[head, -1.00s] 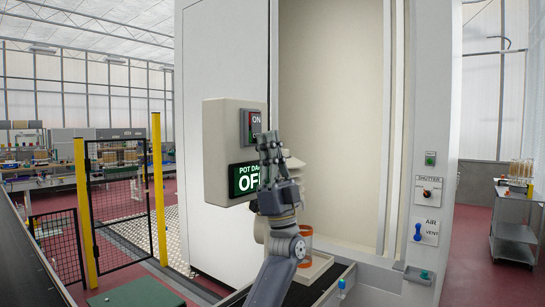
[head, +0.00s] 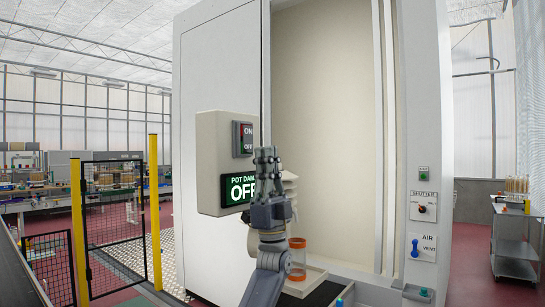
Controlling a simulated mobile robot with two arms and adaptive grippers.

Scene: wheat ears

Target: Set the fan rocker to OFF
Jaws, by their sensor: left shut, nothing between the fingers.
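A rocker switch (head: 243,138) with ON at its top and OFF at its bottom sits on the beige control box (head: 208,165). Which end is pressed in is too small to tell. Below it a green-lit display (head: 238,189) reads "POT DAM…" and OFF; its right edge is hidden by my gripper. My left gripper (head: 266,153) is shut and empty, fingers pointing up, just right of the rocker in the picture. I cannot tell whether it touches the box. My right gripper is not in view.
The tall white cabinet (head: 220,80) has an open bay behind my arm. An orange-rimmed clear jar (head: 298,258) stands in a tray below. A shutter knob (head: 422,209) and blue air lever (head: 415,248) are on the right panel. A mesh fence (head: 113,220) stands left.

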